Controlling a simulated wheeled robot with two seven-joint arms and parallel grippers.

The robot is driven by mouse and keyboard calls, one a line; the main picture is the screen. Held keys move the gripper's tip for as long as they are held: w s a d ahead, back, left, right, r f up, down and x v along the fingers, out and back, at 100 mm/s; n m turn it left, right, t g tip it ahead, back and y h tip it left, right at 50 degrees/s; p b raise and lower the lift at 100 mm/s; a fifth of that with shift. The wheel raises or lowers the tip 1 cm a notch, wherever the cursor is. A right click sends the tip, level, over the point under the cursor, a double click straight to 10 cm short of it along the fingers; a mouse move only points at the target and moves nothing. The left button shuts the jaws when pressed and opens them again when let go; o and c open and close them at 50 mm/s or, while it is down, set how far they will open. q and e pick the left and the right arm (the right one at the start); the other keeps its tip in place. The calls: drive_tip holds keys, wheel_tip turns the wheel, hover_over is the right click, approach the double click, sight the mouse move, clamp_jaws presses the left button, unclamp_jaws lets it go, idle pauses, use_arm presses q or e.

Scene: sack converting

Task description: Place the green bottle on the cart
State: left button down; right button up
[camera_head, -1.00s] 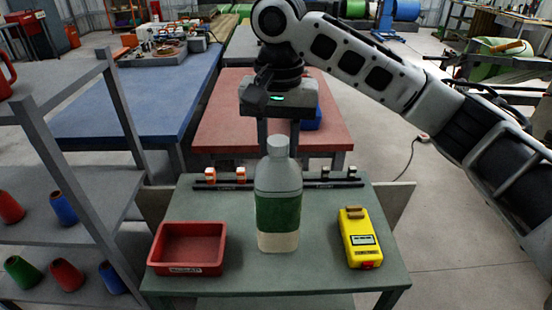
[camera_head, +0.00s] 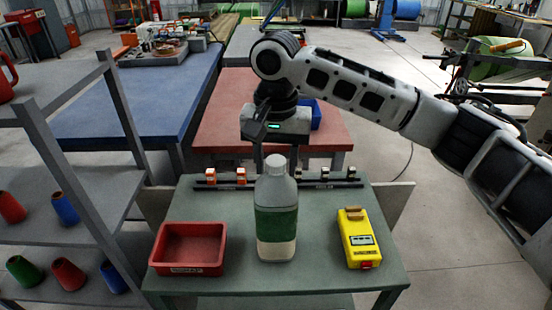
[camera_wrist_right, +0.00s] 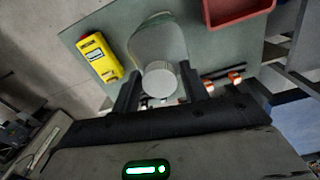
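The green bottle (camera_head: 276,222) is pale with a green band and a grey cap. It is upright at the middle of the grey-green cart top (camera_head: 320,270). I cannot tell for sure whether its base touches the surface. My right gripper (camera_head: 275,148) is above and behind the cap, pointing down. In the right wrist view, its fingers (camera_wrist_right: 159,85) stand on either side of the bottle's upper part, with the cap (camera_wrist_right: 159,78) between them; they look shut on the bottle. Its fingertips are mostly hidden by the bottle in the head view. My left gripper is not in view.
A red tray (camera_head: 188,270) sits left of the bottle and a yellow device (camera_head: 357,238) right. A dark rail (camera_head: 325,184) with small blocks runs along the back. A red table (camera_head: 225,130) is behind.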

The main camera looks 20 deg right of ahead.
drive_tip(key=shift+o, duration=0.5)
drive_tip(key=shift+r, duration=0.1)
drive_tip(key=shift+r, duration=0.25)
wheel_tip(320, 180, up, 12)
drive_tip(key=shift+f, duration=0.15)
drive_tip(key=shift+s+f, duration=0.1)
